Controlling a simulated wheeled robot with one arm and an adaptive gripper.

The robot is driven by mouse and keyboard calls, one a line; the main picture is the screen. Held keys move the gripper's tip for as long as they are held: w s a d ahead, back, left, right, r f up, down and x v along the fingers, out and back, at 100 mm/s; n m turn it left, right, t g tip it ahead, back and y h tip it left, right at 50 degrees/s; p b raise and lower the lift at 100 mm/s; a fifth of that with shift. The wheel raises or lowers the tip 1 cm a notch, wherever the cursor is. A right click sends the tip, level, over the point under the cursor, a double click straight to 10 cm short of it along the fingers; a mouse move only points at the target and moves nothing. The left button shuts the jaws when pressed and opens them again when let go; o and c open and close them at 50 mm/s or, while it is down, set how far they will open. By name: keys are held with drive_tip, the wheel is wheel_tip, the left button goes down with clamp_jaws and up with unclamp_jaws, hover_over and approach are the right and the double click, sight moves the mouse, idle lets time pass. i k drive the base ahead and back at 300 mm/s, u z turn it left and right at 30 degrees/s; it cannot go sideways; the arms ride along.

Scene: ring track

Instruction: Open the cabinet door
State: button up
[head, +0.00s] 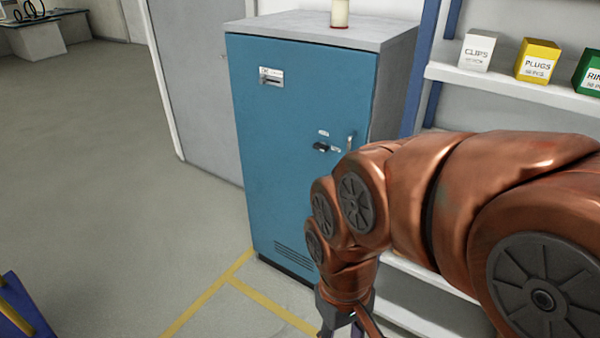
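The cabinet has a blue door (290,110) and a grey top (300,27); it stands upright in the middle of the head view. The door looks shut. A black latch or knob (322,147) sits at mid-height near its right edge, with a small light-coloured handle (349,141) beside it. A label plate (271,76) is at the upper left of the door, and vent slots (293,258) are low down. My gripper (342,330) hangs at the bottom edge, below the latch and apart from the door. Its fingertips are cut off by the frame. My copper arm hides the door's lower right edge.
A shelf (510,88) with small boxes, including a white one (478,50) and a yellow one (538,60), stands to the right. A white cylinder (340,13) is on the cabinet top. Yellow lines (205,296) mark the floor. The floor (110,180) at left is mostly clear.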

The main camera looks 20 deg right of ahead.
sight(311, 92)
drive_tip(key=z, duration=0.4)
drive_tip(key=i, duration=0.5)
drive_tip(key=k, duration=1.2)
drive_tip(key=u, duration=0.95)
drive_tip(key=i, duration=1.15)
drive_tip(key=z, duration=0.15)
